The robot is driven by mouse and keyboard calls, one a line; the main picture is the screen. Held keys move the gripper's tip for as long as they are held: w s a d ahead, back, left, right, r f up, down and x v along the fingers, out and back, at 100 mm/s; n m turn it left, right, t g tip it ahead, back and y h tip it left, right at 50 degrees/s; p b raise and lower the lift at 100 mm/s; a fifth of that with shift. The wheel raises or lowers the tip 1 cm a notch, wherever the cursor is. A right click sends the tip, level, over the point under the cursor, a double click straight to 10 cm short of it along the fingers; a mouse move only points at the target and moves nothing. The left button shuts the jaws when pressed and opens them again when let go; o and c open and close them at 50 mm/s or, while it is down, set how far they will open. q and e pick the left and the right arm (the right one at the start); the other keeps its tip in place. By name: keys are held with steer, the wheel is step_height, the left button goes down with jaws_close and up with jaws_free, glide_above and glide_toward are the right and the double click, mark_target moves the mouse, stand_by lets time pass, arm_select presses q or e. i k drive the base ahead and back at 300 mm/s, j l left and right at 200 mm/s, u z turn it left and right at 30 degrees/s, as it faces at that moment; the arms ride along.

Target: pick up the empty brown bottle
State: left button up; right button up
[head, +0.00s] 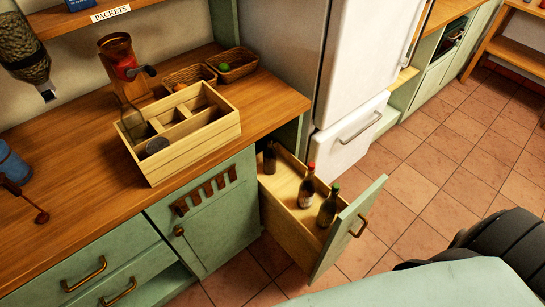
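A pulled-out drawer (285,217) under the counter holds three upright bottles. A dark brown bottle (269,159) with no coloured cap visible stands at its back, partly in shadow. A brown bottle with a red cap (307,187) stands in the middle, and a dark bottle with a green cap (328,207) stands nearer the drawer front. I cannot tell their fill levels. A see-through brownish bottle (133,121) stands in the divided wooden crate (190,150) on the counter. Neither gripper is in view.
The wooden counter (90,210) also carries small baskets (237,66) and a grinder (120,55). A white fridge (350,70) stands right of the drawer. The tiled floor (410,190) beyond the drawer front is mostly clear.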

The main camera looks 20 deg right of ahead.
mark_target(270, 153)
steer(key=l+u, duration=0.15)
steer(key=l, duration=0.55)
steer(key=l+u, duration=0.15)
steer(key=l, duration=0.55)
steer(key=l+u, duration=0.15)
steer(key=l, duration=0.6)
steer(key=k+l+u, duration=0.2)
steer(key=l, duration=0.5)
steer(key=i, duration=0.1)
